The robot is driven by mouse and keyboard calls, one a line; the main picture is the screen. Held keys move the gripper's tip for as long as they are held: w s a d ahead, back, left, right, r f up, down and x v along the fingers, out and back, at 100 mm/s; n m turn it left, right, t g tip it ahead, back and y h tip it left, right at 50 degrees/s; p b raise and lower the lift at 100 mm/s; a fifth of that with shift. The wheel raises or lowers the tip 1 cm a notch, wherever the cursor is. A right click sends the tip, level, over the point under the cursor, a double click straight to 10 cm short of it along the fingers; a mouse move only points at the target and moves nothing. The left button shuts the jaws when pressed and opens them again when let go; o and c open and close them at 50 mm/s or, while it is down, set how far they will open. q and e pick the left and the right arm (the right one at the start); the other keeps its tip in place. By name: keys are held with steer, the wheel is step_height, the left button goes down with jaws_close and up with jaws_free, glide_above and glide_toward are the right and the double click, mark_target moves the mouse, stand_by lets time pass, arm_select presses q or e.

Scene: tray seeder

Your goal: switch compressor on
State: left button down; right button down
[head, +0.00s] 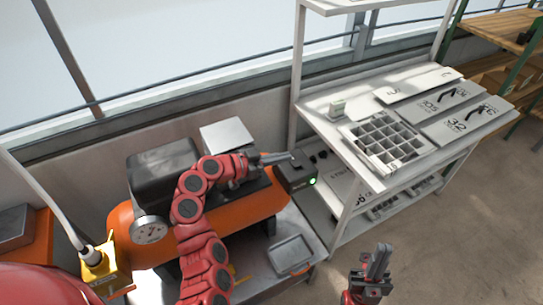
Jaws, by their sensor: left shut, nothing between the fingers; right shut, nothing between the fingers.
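The compressor is an orange tank (165,245) with a dark motor block (160,170) on top and a round gauge (150,230) at its front. A dark switch box (294,178) is at the tank's right end, with a green light (312,181) glowing on its face. My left gripper (291,156) is shut and empty, with its tips at the top of the switch box. I cannot tell whether they touch it. My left arm hides part of the tank. My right gripper (379,257) is shut and empty, low in the picture over the floor, away from the compressor.
A white shelf unit (345,150) stands to the right, carrying a compartment tray (362,146) and several numbered plates. A small grey tray (290,254) lies below the compressor's right end. A yellow fitting with a hose (100,268) is at the left. The floor at right is clear.

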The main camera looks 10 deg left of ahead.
mark_target(293, 171)
arm_select(q)
steer(key=x, duration=0.2)
steer(key=p+x, duration=0.1)
steer(key=shift+w+d+r, duration=0.1)
steer(key=shift+w+d, duration=0.2)
steer(key=shift+d, duration=0.05)
step_height(293, 171, down, 3)
steer(key=shift+w+d+r+p, duration=0.1)
steer(key=shift+w+d+p, duration=0.05)
steer(key=shift+p, duration=0.4)
steer(key=shift+f, duration=0.9)
